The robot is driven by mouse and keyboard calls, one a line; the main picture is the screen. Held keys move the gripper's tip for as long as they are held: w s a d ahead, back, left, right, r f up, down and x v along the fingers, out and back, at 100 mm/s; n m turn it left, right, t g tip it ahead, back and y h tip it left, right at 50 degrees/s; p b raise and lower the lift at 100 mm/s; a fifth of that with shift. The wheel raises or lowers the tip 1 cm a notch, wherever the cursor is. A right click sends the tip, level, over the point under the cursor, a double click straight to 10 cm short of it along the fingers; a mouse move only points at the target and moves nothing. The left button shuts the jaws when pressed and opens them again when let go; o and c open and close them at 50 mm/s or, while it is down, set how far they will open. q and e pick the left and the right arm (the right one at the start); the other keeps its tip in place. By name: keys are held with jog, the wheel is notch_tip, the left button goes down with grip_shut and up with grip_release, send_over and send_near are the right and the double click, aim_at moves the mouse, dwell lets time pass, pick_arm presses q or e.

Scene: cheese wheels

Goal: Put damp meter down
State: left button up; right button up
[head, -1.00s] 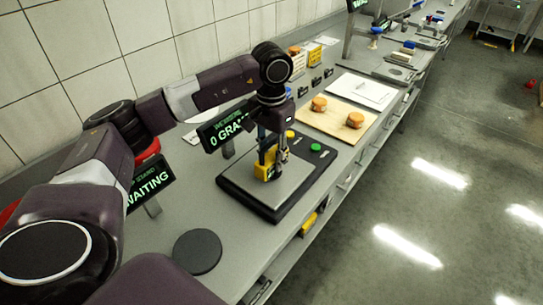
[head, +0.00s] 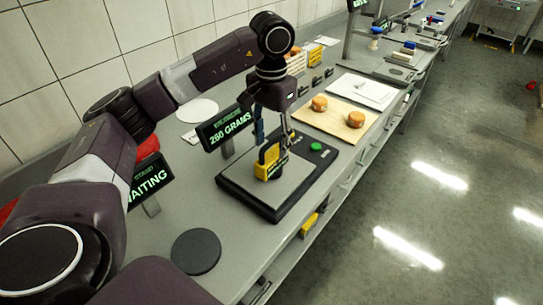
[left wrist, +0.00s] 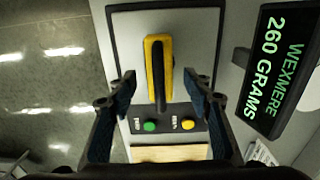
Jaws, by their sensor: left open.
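The damp meter (head: 268,163) is a yellow device with a black handle, standing on the steel plate of the scale (head: 287,192). It also shows in the left wrist view (left wrist: 151,62), on the scale plate between and beyond my fingers. The scale display (head: 229,129) reads 260 GRAMS. My left gripper (head: 272,140) is just above the damp meter. In the left wrist view my left gripper (left wrist: 163,92) has its fingers spread wide with a gap on both sides of the meter. My right gripper is not in view.
A wooden board (head: 335,122) with two orange-brown cheese wheels lies beyond the scale. A dark round disc (head: 196,251) lies in front of it. A second display (head: 151,181) reads WAITING. Green and yellow buttons sit on the scale's edge.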

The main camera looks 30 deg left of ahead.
pick_arm(q)
notch_tip(320, 180, up, 6)
jog(key=shift+f, duration=0.25)
jog(key=shift+r, duration=0.75)
